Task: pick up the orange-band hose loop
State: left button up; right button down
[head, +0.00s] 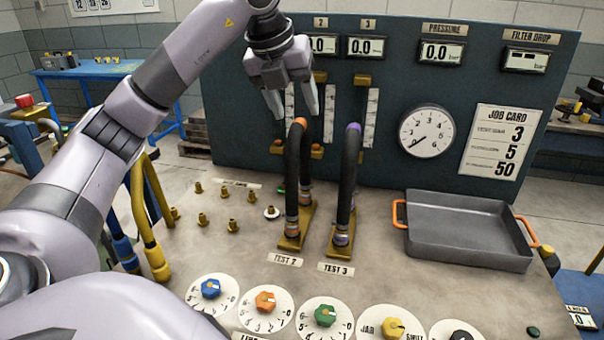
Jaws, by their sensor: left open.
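The orange-band hose loop (292,172) is a black arched hose with an orange band at its top. It stands upright on a brass-coloured plate (293,240) behind the TEST 2 label. My left gripper (293,110) points down with its fingers apart, just above the orange band in the picture. The fingertips show to the left and right of the band, with nothing between them. I cannot tell the exact depth gap. My right gripper is not in view.
A similar purple-band hose loop (347,182) stands close on the right, at TEST 3. A grey tray (470,245) with orange handles sits farther right. Several small brass fittings (203,219) stand to the left. Control knobs (325,316) line the front, and a gauge panel (400,90) rises behind.

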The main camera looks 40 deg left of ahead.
aim_at(302, 131)
pick_arm(q)
jog(key=shift+f, duration=0.5)
jog(key=x, duration=0.4)
jog(key=a+x, duration=0.1)
jog(key=x, duration=0.2)
jog(key=shift+w+r, duration=0.1)
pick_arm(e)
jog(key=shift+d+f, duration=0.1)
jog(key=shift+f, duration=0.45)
pick_arm(q)
grip_shut()
jog(key=shift+r, duration=0.15)
